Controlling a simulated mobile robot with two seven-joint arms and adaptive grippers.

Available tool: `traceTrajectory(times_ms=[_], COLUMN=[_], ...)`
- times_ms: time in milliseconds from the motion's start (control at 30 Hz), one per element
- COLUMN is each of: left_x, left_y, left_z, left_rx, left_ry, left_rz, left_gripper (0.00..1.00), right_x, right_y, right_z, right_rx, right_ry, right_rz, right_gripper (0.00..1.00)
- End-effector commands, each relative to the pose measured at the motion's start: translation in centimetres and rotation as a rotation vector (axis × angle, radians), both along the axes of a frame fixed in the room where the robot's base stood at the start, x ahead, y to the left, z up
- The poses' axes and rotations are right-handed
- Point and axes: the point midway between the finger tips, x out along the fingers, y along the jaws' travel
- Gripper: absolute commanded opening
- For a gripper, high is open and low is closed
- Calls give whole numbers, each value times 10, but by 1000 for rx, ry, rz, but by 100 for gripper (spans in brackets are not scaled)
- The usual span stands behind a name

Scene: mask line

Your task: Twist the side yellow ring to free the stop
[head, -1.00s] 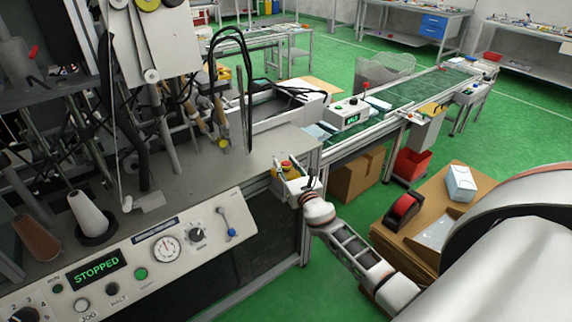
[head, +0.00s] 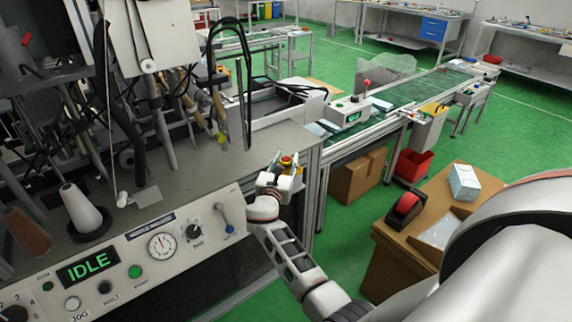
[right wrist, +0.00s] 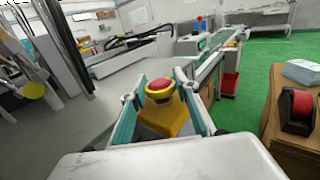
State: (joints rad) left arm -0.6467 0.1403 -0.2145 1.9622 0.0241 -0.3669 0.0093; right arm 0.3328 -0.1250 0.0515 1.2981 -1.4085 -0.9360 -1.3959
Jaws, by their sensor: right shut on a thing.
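The emergency stop is a red button (right wrist: 159,85) with a yellow ring (right wrist: 161,98) under it, on a yellow box (right wrist: 165,122) at the machine's side. It also shows in the head view as a small red and yellow knob (head: 287,161) at the right end of the machine's panel. My right gripper (head: 276,168) is at the stop, with one finger on each side of it in the right wrist view. It is shut on the yellow ring; the exact contact is hard to see. The panel display (head: 88,265) reads IDLE. My left gripper is not in view.
The machine's grey table (head: 180,190) lies left of the stop, with a white cone (head: 82,210) on it. A green conveyor (head: 400,95) runs away behind. Cardboard boxes (head: 358,175) and a tape dispenser (head: 405,208) are to the right.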

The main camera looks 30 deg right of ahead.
Motion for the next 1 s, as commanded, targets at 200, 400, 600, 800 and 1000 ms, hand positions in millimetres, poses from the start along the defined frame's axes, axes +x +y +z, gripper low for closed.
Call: traceTrajectory(times_ms=[200, 400, 600, 800, 1000], left_x=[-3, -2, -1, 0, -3], left_y=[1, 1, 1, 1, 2], left_z=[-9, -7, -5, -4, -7], left_rx=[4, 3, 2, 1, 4], left_ry=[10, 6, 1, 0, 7], left_rz=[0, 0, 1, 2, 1], left_gripper=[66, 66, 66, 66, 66], right_x=[0, 0, 0, 0, -1], right_y=[0, 0, 0, 0, 2], right_z=[-2, -2, -2, -1, -1], right_rx=[2, 2, 3, 1, 1], right_ry=[3, 3, 3, 1, 1], right_rz=[-29, -31, -31, -30, -30], right_gripper=[9, 9, 40, 48, 48])
